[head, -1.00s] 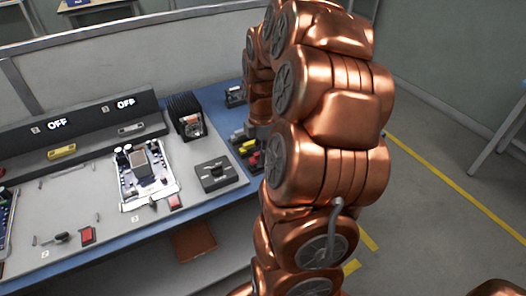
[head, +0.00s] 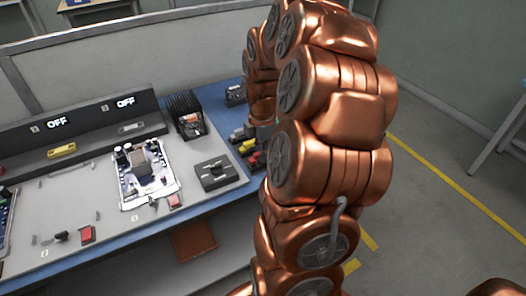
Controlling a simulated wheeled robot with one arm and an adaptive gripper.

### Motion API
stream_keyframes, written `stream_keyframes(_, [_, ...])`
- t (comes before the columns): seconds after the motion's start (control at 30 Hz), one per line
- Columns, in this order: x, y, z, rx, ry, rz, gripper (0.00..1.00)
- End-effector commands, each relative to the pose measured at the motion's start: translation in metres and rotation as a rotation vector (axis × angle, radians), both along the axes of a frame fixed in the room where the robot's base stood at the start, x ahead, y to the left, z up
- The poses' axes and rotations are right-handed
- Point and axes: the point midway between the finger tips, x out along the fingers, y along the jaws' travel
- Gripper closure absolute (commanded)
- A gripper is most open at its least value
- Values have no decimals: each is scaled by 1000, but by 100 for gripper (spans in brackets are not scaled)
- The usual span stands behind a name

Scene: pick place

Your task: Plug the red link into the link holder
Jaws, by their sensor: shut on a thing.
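My gripper (head: 264,131) shows only in part below the copper wrist, at the right end of the workbench. Its fingertips are hidden behind my arm. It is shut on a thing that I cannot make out. Just left of it lies a group of small coloured pieces: grey ones, a yellow one (head: 247,147) and a red one (head: 254,160), low beside my arm. I cannot tell whether this red piece is the red link. No link holder can be told for certain.
A black box with a grey lever (head: 213,172) sits near the bench's front right. Left of it lies a circuit board (head: 147,170). A black finned block (head: 186,113) stands behind. A panel with OFF displays (head: 90,118) runs along the back. Red pieces lie near the front edge (head: 87,234).

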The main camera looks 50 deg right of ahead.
Motion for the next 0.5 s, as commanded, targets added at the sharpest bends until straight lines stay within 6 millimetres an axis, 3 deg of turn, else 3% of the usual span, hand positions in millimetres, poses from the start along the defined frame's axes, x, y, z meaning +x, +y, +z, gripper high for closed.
stream_keyframes(0.5, [0,0,-4,-1,0,0,100])
